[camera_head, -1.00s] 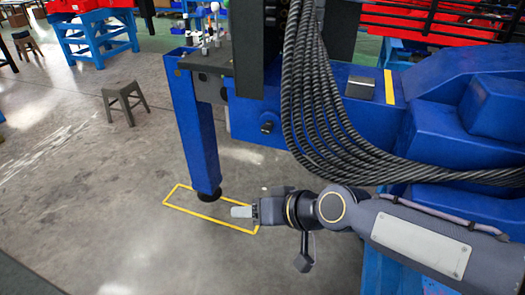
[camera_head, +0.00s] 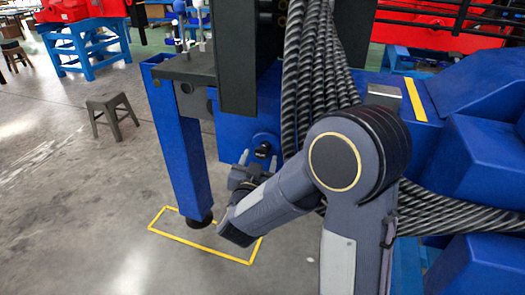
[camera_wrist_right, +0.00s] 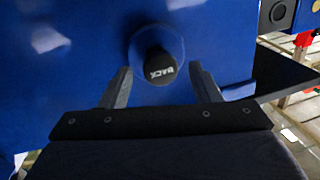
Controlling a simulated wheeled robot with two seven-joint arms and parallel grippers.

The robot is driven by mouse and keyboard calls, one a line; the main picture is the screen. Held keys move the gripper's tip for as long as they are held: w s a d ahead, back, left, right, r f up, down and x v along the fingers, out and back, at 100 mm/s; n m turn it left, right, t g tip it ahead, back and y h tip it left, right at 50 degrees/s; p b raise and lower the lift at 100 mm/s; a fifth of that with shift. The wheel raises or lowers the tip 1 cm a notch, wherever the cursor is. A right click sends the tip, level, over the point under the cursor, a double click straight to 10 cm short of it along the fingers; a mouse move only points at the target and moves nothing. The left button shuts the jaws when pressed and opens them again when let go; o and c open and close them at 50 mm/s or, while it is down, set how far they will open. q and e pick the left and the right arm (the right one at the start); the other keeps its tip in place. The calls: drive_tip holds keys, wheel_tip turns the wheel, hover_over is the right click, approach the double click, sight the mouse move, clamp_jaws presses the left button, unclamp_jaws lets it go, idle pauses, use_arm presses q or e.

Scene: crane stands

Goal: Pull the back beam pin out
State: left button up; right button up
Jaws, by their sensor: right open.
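The back beam pin (camera_head: 263,149) is a short black knob on the side of the blue beam (camera_head: 236,141). In the right wrist view the pin (camera_wrist_right: 160,67) shows end-on with the white word "BACK" on its cap, inside a round blue boss. My right gripper (camera_head: 257,162) is open in front of the beam. In the right wrist view its two grey fingers (camera_wrist_right: 160,72) stand on either side of the pin, with a gap on each side. Whether the fingertips reach past the knob's cap is hard to tell. My left gripper is not in view.
A blue support leg (camera_head: 181,150) stands left of the gripper, its black foot inside a yellow floor outline (camera_head: 215,252). Thick black cables (camera_head: 312,75) hang close to my right arm. A grey stool (camera_head: 112,113) stands on open floor at the left.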

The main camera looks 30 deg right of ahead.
sight(261, 156)
drive_tip(key=x, duration=0.5)
